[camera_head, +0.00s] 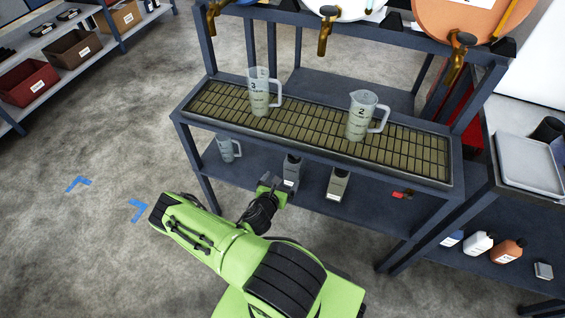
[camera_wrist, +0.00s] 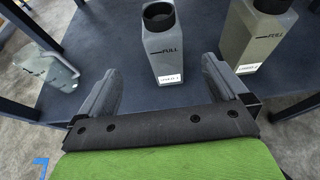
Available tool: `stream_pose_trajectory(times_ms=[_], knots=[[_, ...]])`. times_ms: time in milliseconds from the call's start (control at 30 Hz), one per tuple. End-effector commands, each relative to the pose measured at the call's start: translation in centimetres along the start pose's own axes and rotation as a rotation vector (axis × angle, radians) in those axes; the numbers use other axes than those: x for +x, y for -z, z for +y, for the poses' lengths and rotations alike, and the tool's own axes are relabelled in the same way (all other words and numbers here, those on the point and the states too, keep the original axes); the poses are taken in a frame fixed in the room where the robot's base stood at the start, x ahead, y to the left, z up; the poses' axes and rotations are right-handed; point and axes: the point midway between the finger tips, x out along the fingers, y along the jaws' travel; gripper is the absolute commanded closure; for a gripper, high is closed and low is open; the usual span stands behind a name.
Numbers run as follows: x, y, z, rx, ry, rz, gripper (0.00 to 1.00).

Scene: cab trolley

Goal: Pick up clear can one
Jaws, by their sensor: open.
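Two square cans with dark round mouths and "FULL" marks stand upright on the lower shelf. The grey can (camera_head: 292,170) is nearer my gripper; the olive-grey can (camera_head: 338,183) stands to its right. Their small white labels are too small to read, so I cannot tell which is can one. My gripper (camera_head: 279,187) is open and low at the shelf's front. In the wrist view, my gripper (camera_wrist: 160,75) has its fingers apart and empty, with the grey can (camera_wrist: 170,45) ahead, between the fingertips. The olive-grey can (camera_wrist: 255,35) is outside the right finger.
A clear jug (camera_head: 225,148) stands on the lower shelf to the left. Jugs marked 3 (camera_head: 260,95) and 2 (camera_head: 360,117) stand on the grated top (camera_head: 315,118), under taps. A red item (camera_head: 403,194) lies right on the lower shelf. Floor at left is clear.

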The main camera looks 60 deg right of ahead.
Motion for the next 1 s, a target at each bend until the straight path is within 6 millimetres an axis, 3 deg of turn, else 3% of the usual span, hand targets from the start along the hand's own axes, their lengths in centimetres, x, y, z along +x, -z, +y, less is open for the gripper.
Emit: stream_pose_trajectory(times_ms=[300, 533, 700, 1000], knots=[[7.9, 0.1, -0.1, 0.011, 0.003, -0.005, 0.00], [10.9, 0.1, -0.1, 0.009, 0.002, -0.004, 0.00], [14.2, 0.3, -0.2, 0.010, 0.002, -0.005, 0.00], [15.0, 0.1, -0.2, 0.005, 0.002, -0.002, 0.00]])
